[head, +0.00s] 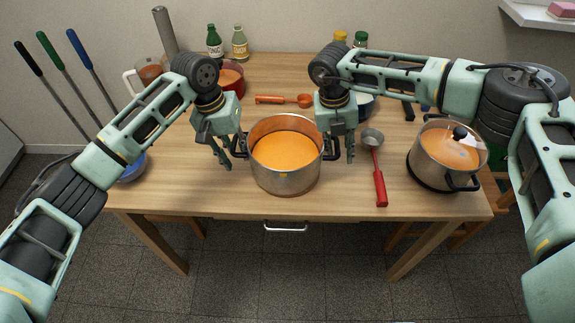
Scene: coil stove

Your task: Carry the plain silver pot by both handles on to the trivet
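A silver pot (285,180) filled with orange soup stands upright on the wooden table, near the front middle, with dark handles at its left and right sides. My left gripper (232,157) points down at the left handle, its fingers apart. My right gripper (340,150) points down at the right handle, also with its fingers apart. The fingers partly hide both handles, and I cannot tell whether they touch them. I cannot make out a trivet clearly; a dark round edge shows under the lidded pot at the right.
A lidded silver pot (425,163) with black handles stands at the right. A red-handled ladle (379,186) lies between the pots. An orange measuring spoon (283,100), a red pot (231,82) and bottles (214,42) are behind. The front left tabletop (190,185) is clear.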

